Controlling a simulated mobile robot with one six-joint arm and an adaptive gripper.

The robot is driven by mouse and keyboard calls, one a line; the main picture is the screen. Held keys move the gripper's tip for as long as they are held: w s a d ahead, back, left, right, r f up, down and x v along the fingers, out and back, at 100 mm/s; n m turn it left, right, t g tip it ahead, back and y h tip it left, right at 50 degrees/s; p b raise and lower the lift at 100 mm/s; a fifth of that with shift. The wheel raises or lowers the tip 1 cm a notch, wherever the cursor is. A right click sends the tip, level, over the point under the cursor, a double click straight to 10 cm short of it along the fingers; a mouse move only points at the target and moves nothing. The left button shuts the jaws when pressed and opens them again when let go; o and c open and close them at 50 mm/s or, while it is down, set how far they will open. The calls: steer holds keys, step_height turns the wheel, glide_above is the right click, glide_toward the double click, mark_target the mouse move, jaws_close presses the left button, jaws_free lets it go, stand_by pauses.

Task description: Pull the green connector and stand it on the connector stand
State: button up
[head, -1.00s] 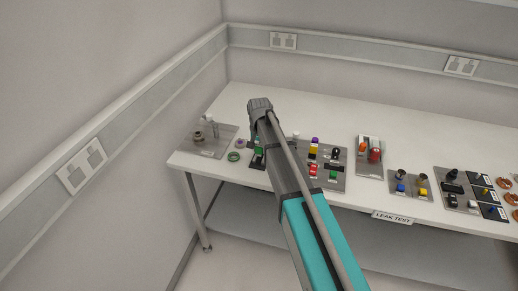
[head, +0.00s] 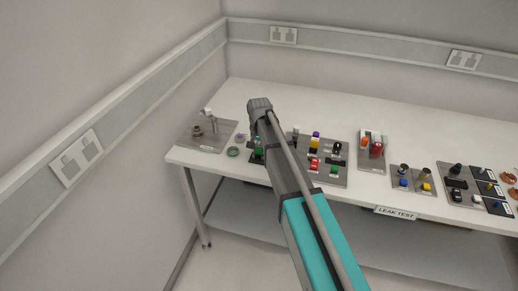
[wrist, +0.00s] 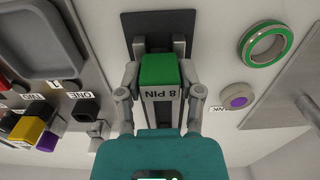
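The green connector (wrist: 160,70), with a white "8 PIN" label, is between the two fingers of my gripper (wrist: 160,62) in the wrist view. The fingers lie against both its sides and appear shut on it. Behind it is a dark square base (wrist: 133,22), apparently the connector stand. I cannot tell whether the connector touches it. In the head view, the green connector (head: 258,151) shows small near the table's front left, partly hidden by my arm. My fingertips are hidden there.
A green ring (wrist: 266,44) and a purple-centred round part (wrist: 237,97) lie beside the base. A grey plate (head: 192,140) with metal fittings is at the table's left end. A panel of coloured connectors (head: 327,178) is to the right. The table's back is clear.

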steer(key=o, duration=0.4)
steer(key=shift+r, duration=0.1)
step_height(320, 180, up, 7)
steer(key=p, duration=0.7)
steer(key=shift+d, duration=0.1)
steer(key=shift+w+d+f, duration=0.1)
steer(key=shift+w+d, duration=0.7)
steer(key=shift+d, duration=1.55)
steer(key=shift+w+d+f, duration=0.1)
steer(key=shift+w+d, duration=0.75)
steer(key=shift+d, duration=1.5)
steer(key=shift+w+d+f, duration=0.1)
steer(key=shift+w+d, duration=0.7)
steer(key=shift+d, duration=1.55)
steer(key=shift+s, duration=0.1)
steer(key=s+n, duration=0.1)
steer(key=s, duration=0.8)
steer(key=s+n, duration=0.1)
steer(key=s, duration=0.9)
steer(key=s+n, duration=0.1)
steer(key=s, duration=0.9)
steer(key=shift+d+n, duration=0.15)
steer(key=shift+n, duration=0.15)
